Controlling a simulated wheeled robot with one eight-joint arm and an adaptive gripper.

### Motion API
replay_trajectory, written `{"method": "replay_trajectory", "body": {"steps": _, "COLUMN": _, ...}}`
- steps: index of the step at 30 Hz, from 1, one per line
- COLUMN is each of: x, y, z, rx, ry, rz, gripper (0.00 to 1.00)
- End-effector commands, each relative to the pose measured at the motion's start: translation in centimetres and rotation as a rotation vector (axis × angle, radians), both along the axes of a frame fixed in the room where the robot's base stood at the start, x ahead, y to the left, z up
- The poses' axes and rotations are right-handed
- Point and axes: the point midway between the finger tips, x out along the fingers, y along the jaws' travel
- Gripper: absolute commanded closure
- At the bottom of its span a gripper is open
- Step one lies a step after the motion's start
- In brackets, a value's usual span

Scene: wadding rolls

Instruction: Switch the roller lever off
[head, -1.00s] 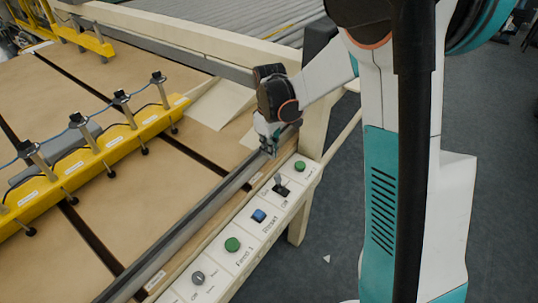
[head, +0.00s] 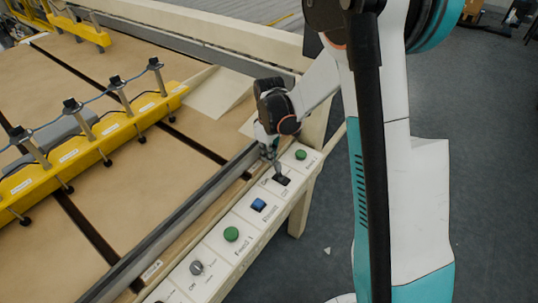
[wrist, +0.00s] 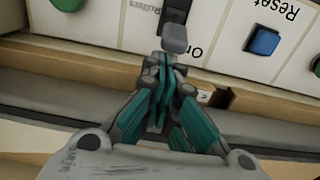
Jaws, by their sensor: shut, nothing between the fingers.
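The roller lever shows in the wrist view as a grey tip (wrist: 174,38) on a dark base, beside the "Rollers" and "On" labels. My gripper (head: 275,164) points down at the lever. In the wrist view its closed fingers (wrist: 165,62) are right up against the grey lever tip, on the "On" side; I cannot tell if they touch. Nothing is held between the fingers.
The panel also carries a blue reset button (head: 259,205), green buttons (head: 231,234) and a grey knob (head: 197,268). A metal rail (head: 175,235) runs along the table edge beside the panel. A yellow beam (head: 90,145) with several posts stands at left. Open floor lies at right.

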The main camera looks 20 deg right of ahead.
Motion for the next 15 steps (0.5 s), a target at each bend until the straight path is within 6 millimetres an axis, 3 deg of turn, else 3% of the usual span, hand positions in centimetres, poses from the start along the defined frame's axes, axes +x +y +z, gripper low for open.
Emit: {"method": "replay_trajectory", "body": {"steps": 15, "x": -0.53, "y": -0.43, "z": 0.43, "rx": 0.049, "ry": -0.067, "rz": -0.001, "gripper": 1.0}}
